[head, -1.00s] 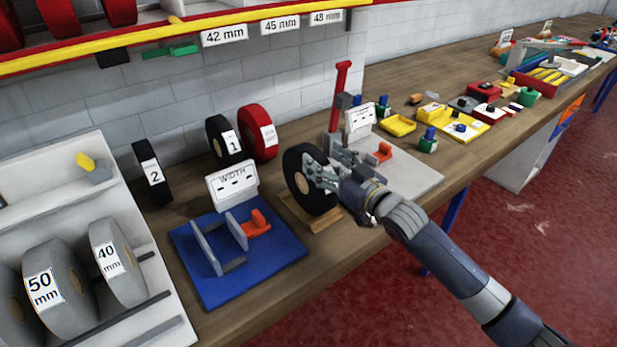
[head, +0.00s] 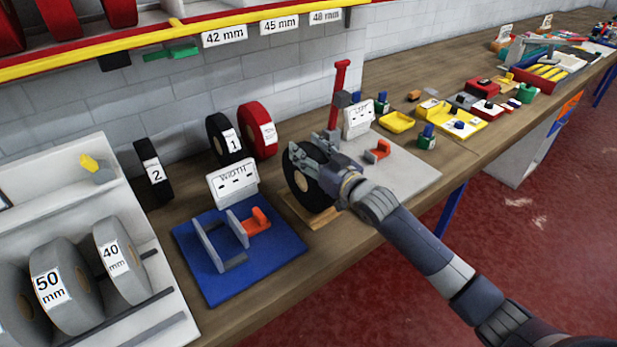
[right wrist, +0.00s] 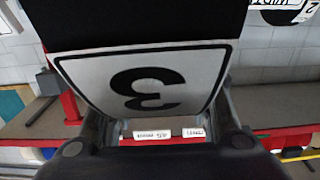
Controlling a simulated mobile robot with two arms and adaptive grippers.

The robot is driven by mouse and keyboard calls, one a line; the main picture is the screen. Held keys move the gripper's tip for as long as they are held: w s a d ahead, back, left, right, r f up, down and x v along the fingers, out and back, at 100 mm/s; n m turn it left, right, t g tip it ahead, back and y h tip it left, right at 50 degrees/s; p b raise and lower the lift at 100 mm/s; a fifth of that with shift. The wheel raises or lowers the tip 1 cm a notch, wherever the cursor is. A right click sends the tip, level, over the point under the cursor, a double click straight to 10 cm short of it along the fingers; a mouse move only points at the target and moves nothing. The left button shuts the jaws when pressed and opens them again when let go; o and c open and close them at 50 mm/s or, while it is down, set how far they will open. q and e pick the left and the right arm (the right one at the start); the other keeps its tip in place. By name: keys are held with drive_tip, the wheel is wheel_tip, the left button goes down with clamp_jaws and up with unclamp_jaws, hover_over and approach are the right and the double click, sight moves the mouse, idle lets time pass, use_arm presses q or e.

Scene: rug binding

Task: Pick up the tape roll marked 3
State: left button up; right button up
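The black tape roll marked 3 (head: 322,203) stands upright on a small wooden stand (head: 318,219) near the bench's front edge. Its 3 label, upside down, shows close up in the right wrist view (right wrist: 150,85). My right gripper (head: 308,158) is at the roll's upper part, its fingers spread to either side of it. In the right wrist view the fingers flank the label and their tips are hidden behind the roll; I see no clear grip. My left gripper is out of view.
A blue WIDTH gauge (head: 205,283) lies left of the roll. Rolls marked 2 (head: 153,170) and 1 (head: 223,140) and a red roll (head: 258,130) stand behind. A grey board (head: 410,178) with a red post (head: 338,95) is to the right.

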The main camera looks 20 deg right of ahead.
clamp_jaws()
drive_tip(key=shift+r, duration=0.1)
drive_tip(key=shift+r, duration=0.1)
